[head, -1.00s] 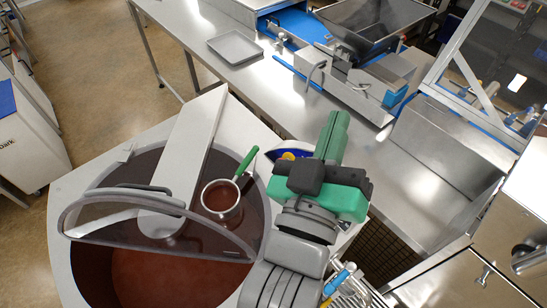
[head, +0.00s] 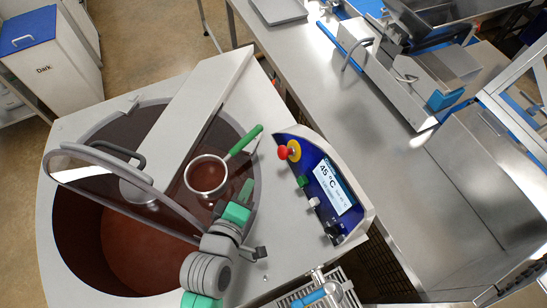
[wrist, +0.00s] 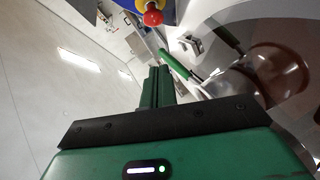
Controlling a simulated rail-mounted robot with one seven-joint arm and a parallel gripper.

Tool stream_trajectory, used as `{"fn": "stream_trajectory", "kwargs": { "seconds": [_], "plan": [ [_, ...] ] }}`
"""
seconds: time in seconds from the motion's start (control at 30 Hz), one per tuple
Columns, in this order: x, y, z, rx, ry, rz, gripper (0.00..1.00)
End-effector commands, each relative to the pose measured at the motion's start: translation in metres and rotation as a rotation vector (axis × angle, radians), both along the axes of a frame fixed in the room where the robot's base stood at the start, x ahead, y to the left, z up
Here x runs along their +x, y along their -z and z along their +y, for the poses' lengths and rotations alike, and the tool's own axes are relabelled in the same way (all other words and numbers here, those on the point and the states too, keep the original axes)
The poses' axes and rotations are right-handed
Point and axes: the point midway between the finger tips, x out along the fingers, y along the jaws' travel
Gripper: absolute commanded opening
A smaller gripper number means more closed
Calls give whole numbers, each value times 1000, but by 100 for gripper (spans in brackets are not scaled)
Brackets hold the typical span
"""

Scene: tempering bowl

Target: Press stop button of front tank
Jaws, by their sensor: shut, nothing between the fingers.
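The front tank's blue control panel (head: 322,190) sits on the tank's right side, with a display reading 45 °C. A red mushroom button (head: 283,153) on a yellow base is at its upper left. Below it are a green button (head: 303,181), a white button (head: 314,202) and dark knobs (head: 333,230). My gripper (head: 247,188) is shut and empty, left of the panel near the tank's rim, apart from the buttons. In the wrist view, the red button (wrist: 152,18) shows beyond the shut fingertips (wrist: 160,72); the other buttons are not visible there.
The round tank (head: 130,250) holds brown chocolate under a partly raised cover. A ladle with a green handle (head: 246,140) rests over it, close to my gripper. A steel table (head: 390,160) with a machine stands to the right.

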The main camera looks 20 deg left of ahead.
Motion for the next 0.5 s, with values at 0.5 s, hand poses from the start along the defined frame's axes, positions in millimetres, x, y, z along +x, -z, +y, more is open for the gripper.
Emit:
{"fn": "stream_trajectory", "kwargs": {
  "seconds": [0.5],
  "plan": [
    [98, 29, 0, -4, 4, 0, 0]
  ]
}}
